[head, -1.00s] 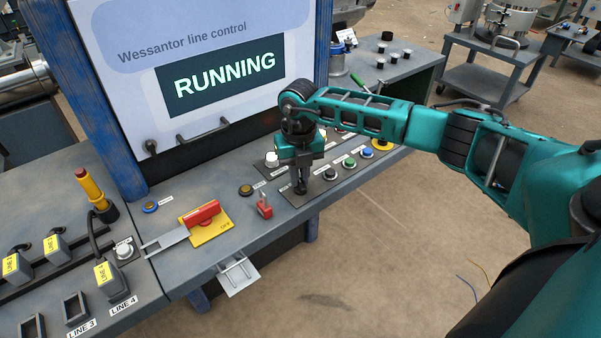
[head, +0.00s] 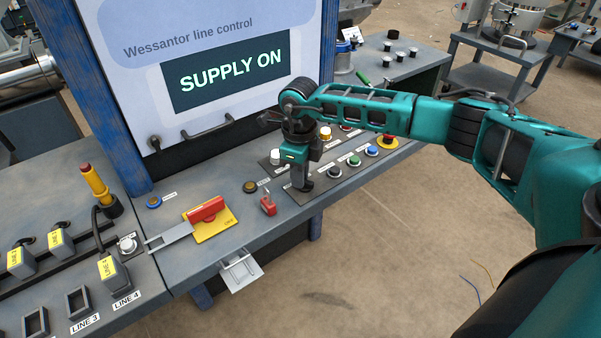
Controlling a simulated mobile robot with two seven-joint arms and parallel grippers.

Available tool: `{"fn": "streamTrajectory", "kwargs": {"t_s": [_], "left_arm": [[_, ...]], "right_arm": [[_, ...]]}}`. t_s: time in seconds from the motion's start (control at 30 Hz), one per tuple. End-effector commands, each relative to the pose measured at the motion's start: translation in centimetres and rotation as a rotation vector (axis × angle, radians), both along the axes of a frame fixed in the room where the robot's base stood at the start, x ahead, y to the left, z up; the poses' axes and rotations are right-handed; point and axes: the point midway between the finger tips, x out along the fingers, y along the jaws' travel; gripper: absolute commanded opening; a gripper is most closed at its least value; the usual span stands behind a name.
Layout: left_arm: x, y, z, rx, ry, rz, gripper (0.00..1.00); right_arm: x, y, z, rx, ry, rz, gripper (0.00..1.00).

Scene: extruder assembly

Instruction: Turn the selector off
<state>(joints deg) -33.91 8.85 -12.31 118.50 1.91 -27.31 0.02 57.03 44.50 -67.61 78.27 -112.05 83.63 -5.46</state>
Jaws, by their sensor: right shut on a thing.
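My right gripper (head: 304,183) points down over the button panel (head: 318,203) on the console, shut on the selector, which its fingers hide. The display (head: 231,72) above the console reads "SUPPLY ON". The gripper body is rotated so that its narrow side faces the camera. My left gripper is not in view.
A bracket (head: 240,270) hangs off the front edge.

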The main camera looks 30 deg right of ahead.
Motion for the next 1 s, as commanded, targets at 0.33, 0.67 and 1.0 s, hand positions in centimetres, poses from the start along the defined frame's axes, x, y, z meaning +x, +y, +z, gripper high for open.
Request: {"fn": "streamTrajectory", "kwargs": {"t_s": [0.33,0.67,1.0], "left_arm": [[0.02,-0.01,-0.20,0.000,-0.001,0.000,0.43],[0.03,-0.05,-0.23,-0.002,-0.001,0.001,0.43],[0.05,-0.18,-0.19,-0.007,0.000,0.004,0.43]], "right_arm": [[-0.09,0.14,0.10,0.000,-0.003,0.193,0.00],[-0.15,0.19,0.11,0.000,-0.003,0.252,0.00],[-0.15,0.20,0.11,0.000,-0.003,0.255,0.00]]}}
